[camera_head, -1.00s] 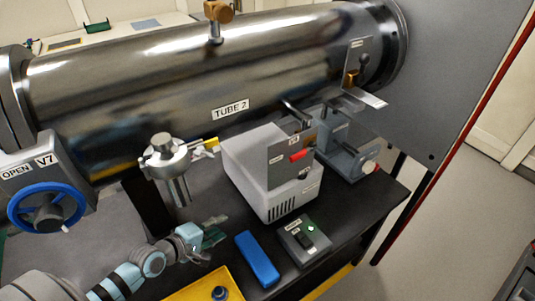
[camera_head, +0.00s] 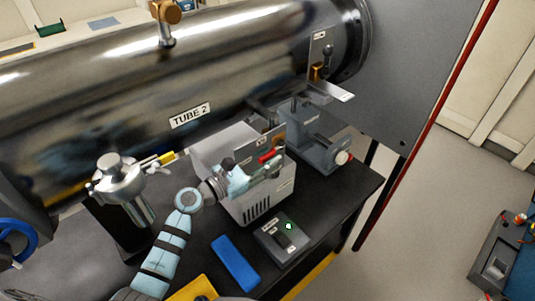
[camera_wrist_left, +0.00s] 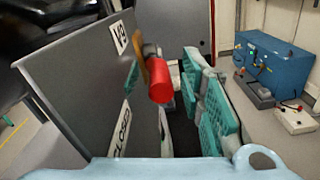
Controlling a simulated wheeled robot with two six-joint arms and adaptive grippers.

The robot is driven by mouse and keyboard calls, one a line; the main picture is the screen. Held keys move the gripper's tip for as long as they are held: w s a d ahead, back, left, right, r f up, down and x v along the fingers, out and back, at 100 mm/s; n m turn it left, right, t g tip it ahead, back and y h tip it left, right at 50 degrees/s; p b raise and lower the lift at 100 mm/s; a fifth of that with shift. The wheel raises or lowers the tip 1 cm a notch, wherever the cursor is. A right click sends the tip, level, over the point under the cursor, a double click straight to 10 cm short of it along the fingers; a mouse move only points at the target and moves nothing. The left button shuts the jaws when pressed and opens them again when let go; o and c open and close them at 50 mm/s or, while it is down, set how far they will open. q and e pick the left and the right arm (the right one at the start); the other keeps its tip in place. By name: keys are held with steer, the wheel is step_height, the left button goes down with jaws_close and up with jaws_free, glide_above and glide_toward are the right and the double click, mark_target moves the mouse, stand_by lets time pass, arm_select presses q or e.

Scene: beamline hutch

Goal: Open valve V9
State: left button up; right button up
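Valve V9 has a grey plate (camera_head: 249,163) on the white-grey box, with a red handle (camera_head: 267,156) on it. In the left wrist view the plate (camera_wrist_left: 75,85) carries a V9 label and a CLOSED label (camera_wrist_left: 122,130). The red handle (camera_wrist_left: 160,88) stands out from a brass-coloured part. My left gripper (camera_head: 262,172) is at the front of the box, just below the handle in the head view. In the wrist view its teal fingers (camera_wrist_left: 168,95) are apart, with the red handle between them. I cannot tell whether they touch it. My right gripper is out of view.
The white-grey box (camera_head: 262,205) stands on the black table (camera_head: 335,200). A grey switch box (camera_head: 281,238), a blue block (camera_head: 236,262) and a yellow tray (camera_head: 190,290) are in front. A grey vise-like device (camera_head: 320,145) is to the right. TUBE 2 (camera_head: 230,75) runs behind.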

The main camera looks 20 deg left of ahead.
arm_select(q)
steer(key=shift+w+d, duration=0.25)
steer(key=shift+s, duration=0.1)
jaws_close()
